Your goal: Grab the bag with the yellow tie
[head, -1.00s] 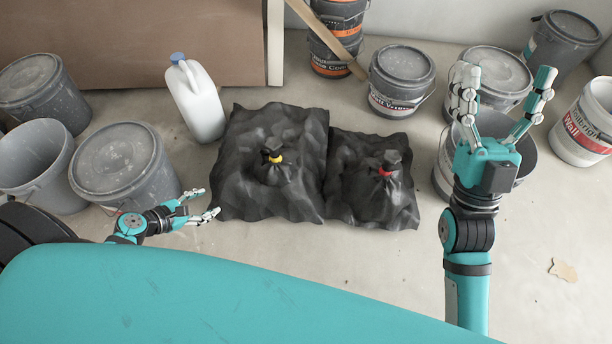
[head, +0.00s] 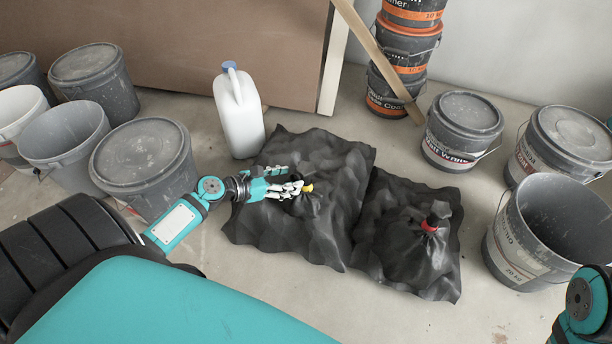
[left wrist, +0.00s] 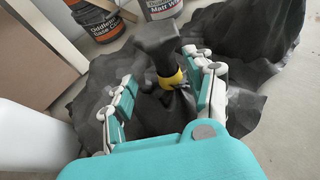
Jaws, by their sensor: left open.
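The black bag with the yellow tie (head: 335,226) lies on the floor in the middle of the head view. Its yellow tie (head: 307,188) is partly hidden by my left gripper (head: 290,181). In the left wrist view the bag's neck and yellow tie (left wrist: 172,79) stand between the two fingers of my left gripper (left wrist: 165,90). The fingers are open, one on each side of the neck, and I cannot tell whether they touch it. A second black bag with a red tie (head: 410,255) lies just to the right. My right gripper is out of view.
A white jug (head: 240,120) stands behind the bag. A lidded grey bucket (head: 145,165) is left of my left arm. An open bucket (head: 520,245) stands right of the red-tied bag. Floor in front of the bags is clear.

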